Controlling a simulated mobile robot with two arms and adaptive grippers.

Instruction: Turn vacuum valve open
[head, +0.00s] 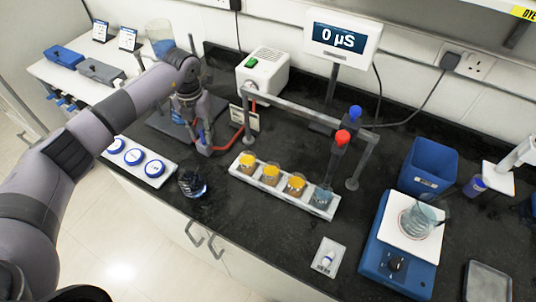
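My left arm reaches in from the left, and my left gripper (205,148) points down at the back left of the dark bench. Its fingertips are beside the end of a red hose (243,134) that runs from a white box with a green switch (263,72), which looks like the vacuum pump. A small blue part (201,137) shows at the fingers. The vacuum valve cannot be made out clearly; the gripper covers this spot. I cannot tell whether the fingers are open or closed on anything. My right gripper is out of view.

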